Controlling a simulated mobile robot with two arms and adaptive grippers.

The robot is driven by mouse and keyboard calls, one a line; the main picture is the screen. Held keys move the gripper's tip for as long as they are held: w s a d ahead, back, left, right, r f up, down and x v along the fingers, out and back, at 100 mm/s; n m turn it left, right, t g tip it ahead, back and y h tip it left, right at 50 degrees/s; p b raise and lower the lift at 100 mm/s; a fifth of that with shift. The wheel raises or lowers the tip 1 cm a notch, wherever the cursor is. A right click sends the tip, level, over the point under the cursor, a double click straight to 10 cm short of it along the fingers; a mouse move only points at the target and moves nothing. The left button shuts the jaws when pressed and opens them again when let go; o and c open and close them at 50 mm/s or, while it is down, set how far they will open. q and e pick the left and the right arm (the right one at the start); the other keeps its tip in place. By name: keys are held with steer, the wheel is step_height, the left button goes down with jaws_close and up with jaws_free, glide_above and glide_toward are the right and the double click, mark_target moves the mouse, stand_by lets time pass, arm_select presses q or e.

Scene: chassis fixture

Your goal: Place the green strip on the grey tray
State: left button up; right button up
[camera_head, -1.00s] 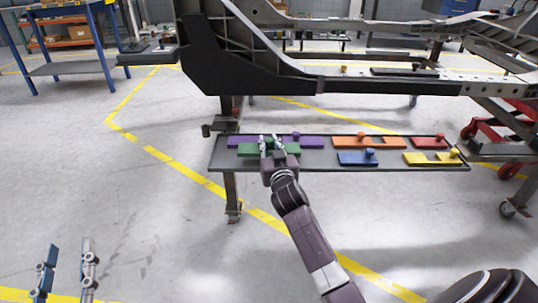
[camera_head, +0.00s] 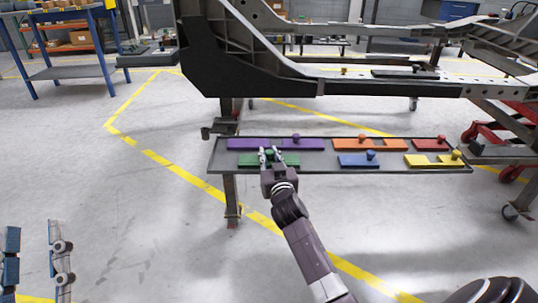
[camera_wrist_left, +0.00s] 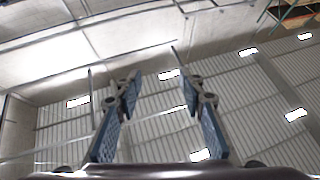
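The green strip (camera_head: 246,160) lies over the front left part of the grey tray (camera_head: 320,168) in the head view, and looks flat on it. My right gripper (camera_head: 270,154) reaches in from the front. Its two fingers stand on either side of the strip's green knob and seem closed on it. The gripper hides part of the strip. My left gripper (camera_head: 36,262) is at the lower left, far from the tray, with its fingers apart and empty. The left wrist view shows its open fingers (camera_wrist_left: 167,105) pointing up toward the ceiling.
On the tray lie a purple strip (camera_head: 250,144) just behind the green one, and orange (camera_head: 350,143), red (camera_head: 428,144), blue (camera_head: 352,160) and yellow (camera_head: 420,160) pieces. A large dark chassis (camera_head: 290,80) stands behind the tray. The floor in front is clear.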

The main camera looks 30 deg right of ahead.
mark_target(270, 156)
steer(key=o, duration=0.4)
arm_select(q)
steer(key=shift+w, duration=0.1)
arm_select(e)
steer(key=shift+r, duration=0.1)
